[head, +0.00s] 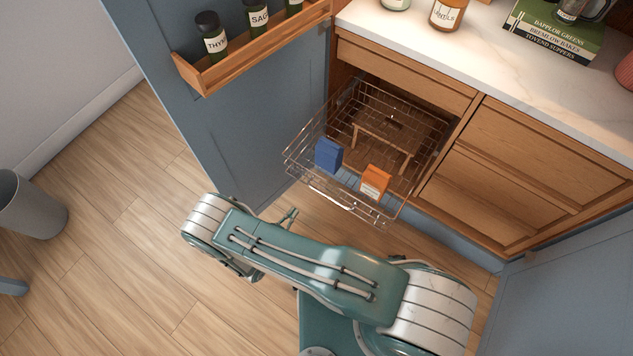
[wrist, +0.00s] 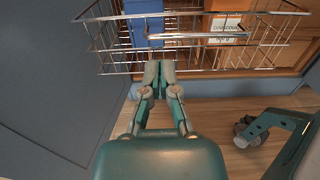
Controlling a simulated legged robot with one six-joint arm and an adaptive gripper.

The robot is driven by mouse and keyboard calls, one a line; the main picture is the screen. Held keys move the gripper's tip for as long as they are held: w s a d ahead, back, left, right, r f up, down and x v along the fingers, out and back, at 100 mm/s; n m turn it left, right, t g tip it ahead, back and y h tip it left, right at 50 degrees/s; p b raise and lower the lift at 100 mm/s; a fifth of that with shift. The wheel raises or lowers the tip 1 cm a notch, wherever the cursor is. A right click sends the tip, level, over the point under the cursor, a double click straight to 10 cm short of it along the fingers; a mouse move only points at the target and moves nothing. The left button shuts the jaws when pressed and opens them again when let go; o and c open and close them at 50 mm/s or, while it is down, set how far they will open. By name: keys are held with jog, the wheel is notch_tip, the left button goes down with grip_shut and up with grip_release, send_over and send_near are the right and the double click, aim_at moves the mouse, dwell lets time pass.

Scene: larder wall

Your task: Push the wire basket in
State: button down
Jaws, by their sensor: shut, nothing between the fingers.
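The wire basket (head: 350,203) is pulled out of the wooden cabinet, with its front part beyond the cabinet face. A blue box (head: 328,155) and an orange box (head: 375,182) stand inside it near the front. In the wrist view the basket's front wires (wrist: 195,37) cross the top, with the blue box (wrist: 146,25) and orange box (wrist: 222,27) behind them. My gripper (wrist: 159,66) is shut and empty, its tips just below the basket front in that view. I cannot tell if they touch it. In the head view the gripper (head: 292,214) shows partly beyond my arm.
An open blue door (head: 262,130) with a spice rack (head: 255,45) stands left of the basket. Another blue door (head: 575,295) is at the lower right. Drawers (head: 545,150) lie right of the basket under a marble counter (head: 480,50). A grey bin (head: 30,205) stands far left.

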aim_at(320, 177)
jog(key=x, duration=1.2)
jog(key=shift+w+d, duration=0.1)
jog(key=shift+w, duration=0.15)
jog(key=shift+w, duration=0.1)
